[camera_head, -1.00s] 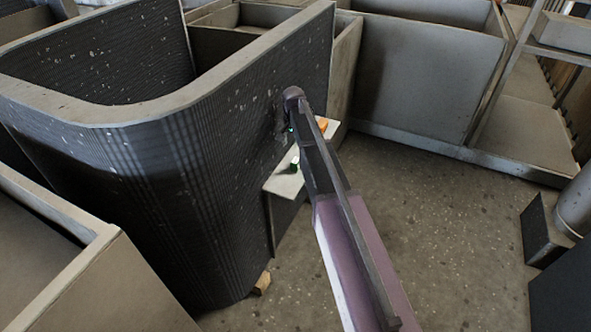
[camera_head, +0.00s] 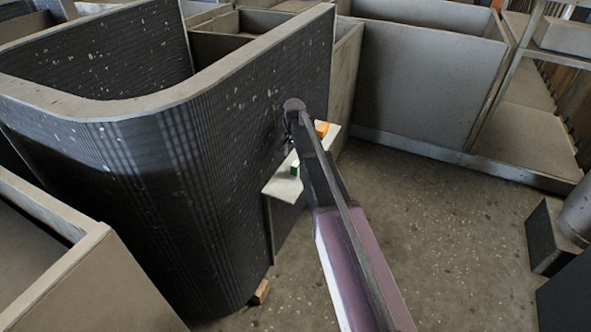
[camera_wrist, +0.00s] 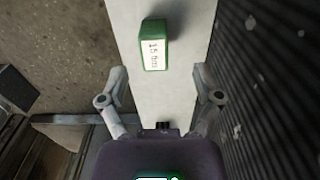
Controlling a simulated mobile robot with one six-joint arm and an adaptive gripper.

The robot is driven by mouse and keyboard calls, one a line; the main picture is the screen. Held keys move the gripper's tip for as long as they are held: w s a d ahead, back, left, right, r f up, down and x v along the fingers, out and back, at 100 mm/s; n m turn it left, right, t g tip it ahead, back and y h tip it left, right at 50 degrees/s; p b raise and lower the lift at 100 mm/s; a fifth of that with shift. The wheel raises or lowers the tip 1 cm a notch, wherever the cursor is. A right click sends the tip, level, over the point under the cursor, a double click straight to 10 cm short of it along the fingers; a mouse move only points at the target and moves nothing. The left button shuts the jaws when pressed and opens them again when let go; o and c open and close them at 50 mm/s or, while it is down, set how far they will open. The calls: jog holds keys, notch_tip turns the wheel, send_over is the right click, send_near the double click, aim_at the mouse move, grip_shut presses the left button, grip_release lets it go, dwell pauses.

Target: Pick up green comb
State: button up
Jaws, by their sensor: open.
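A green block-like item (camera_wrist: 154,45) with a white printed label lies on a narrow pale shelf (camera_wrist: 165,105) in the wrist view. It is the only green item on the shelf, and no comb teeth show on it. It also shows small in the head view (camera_head: 294,168), on the pale shelf (camera_head: 283,186) beside the dark ribbed wall. My gripper (camera_wrist: 160,76) is open and empty over the shelf. The green item is ahead of the fingertips, near the middle between them, not touched. In the head view my arm hides the gripper's fingers.
A dark ribbed curved wall (camera_head: 215,170) stands close along the shelf's left side in the head view, and at right in the wrist view (camera_wrist: 265,75). An orange item (camera_head: 321,128) sits at the shelf's far end. Open speckled floor (camera_head: 430,220) lies to the right.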

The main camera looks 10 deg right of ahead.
aim_at(296, 163)
jog(key=shift+f, duration=0.1)
jog(key=f+b, duration=0.3)
jog(key=shift+s+d+f, duration=0.1)
jog(key=shift+d+f, duration=0.1)
jog(key=shift+d, duration=0.15)
jog(key=shift+f+b, duration=0.85)
jog(key=shift+b, duration=0.3)
grip_shut()
